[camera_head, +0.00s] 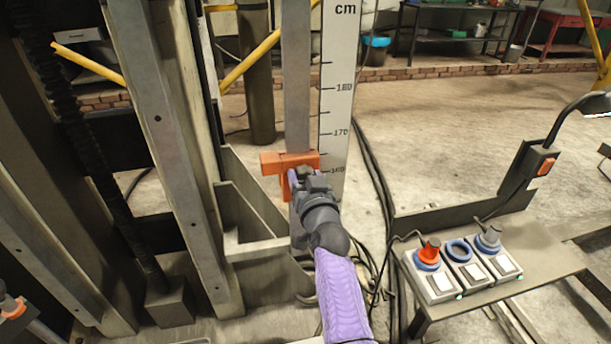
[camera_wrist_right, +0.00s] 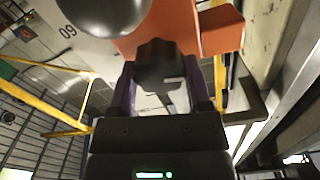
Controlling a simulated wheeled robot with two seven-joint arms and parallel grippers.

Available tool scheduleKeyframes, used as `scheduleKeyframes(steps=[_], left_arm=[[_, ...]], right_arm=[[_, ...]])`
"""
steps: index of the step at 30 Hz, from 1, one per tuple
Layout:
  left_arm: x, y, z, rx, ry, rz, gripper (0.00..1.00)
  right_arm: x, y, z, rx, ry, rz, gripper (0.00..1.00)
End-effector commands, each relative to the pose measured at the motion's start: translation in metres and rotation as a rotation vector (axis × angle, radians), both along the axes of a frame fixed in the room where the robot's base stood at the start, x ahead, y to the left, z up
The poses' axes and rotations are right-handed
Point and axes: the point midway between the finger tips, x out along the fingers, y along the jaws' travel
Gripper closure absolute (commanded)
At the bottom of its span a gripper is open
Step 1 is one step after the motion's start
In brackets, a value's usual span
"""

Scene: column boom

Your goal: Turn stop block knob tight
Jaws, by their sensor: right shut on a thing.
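The orange stop block (camera_head: 284,162) sits on the upright metal rail (camera_head: 297,80) beside the cm scale, a little above the 160 mark. It also shows at the top of the right wrist view (camera_wrist_right: 221,30). A dark lobed knob (camera_wrist_right: 158,64) stands out from the block. My right gripper (camera_head: 305,178) is at the block's front. In the right wrist view its two purple fingers (camera_wrist_right: 161,84) lie on either side of the knob and are shut on it. The head view mostly hides the knob behind my gripper. My left gripper is not in view.
The white cm scale (camera_head: 340,60) stands right of the rail. Steel column beams (camera_head: 180,120) rise at the left. A bench at the right carries a control box (camera_head: 437,283) with red, blue and grey knobs and a lamp. Cables lie on the floor between.

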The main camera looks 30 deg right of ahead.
Motion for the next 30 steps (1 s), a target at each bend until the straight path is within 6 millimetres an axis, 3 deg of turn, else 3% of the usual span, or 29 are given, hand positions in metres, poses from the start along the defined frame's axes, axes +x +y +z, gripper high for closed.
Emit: scheduleKeyframes(steps=[15, 30], left_arm=[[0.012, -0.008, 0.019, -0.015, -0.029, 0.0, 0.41], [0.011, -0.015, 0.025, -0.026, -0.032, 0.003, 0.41]], right_arm=[[-0.001, -0.002, 0.001, 0.46, -0.119, 0.0, 0.96], [-0.001, -0.003, -0.002, 0.914, -0.239, -0.002, 0.96]])
